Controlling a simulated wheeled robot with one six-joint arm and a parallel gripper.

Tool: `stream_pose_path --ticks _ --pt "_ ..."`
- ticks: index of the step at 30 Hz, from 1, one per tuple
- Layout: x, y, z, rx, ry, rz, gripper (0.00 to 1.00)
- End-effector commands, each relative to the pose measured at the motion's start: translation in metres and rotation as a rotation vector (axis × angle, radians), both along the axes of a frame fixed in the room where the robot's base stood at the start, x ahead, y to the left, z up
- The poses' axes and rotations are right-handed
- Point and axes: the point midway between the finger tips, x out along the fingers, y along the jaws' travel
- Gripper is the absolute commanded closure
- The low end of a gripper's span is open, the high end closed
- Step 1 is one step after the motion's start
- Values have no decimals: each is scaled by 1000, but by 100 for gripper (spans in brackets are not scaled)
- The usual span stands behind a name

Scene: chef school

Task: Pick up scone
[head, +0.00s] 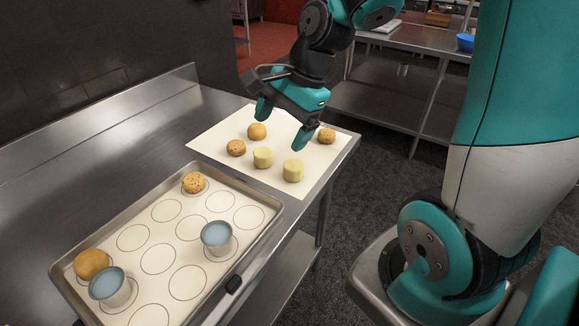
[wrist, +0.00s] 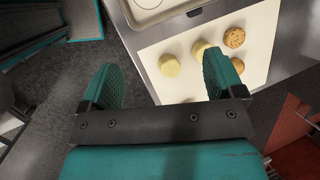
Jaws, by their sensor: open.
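Two pale, plain, short cylinders that look like scones stand on a white sheet (head: 222,131): the nearer scone (head: 293,170) and the farther scone (head: 262,157). In the wrist view the nearer scone (wrist: 169,66) lies between the lines of my fingers, and the farther scone (wrist: 199,48) is close to the right finger. My gripper (head: 282,125) is open and empty, above the sheet and apart from everything on it. Its spread fingers also show in the wrist view (wrist: 164,78).
Two speckled buns (head: 236,148) (head: 327,135) and a golden bun (head: 257,131) share the sheet. A metal tray (head: 268,205) with a circle-printed liner holds a speckled bun (head: 193,182), a golden bun (head: 91,264) and two cups (head: 216,236) (head: 109,287). The steel counter's edge is right of the sheet.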

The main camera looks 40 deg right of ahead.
Motion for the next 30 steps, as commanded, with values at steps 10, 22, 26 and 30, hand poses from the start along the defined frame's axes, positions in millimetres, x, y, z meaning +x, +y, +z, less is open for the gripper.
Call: stream_pose_path --ticks 10,22,26,30 --pt "27 -119 -31 188 213 -975 13" --pt "46 -108 -97 205 236 -1043 13" --pt "54 -101 -122 204 234 -1042 13" --pt "61 -97 -140 204 229 -1043 13"
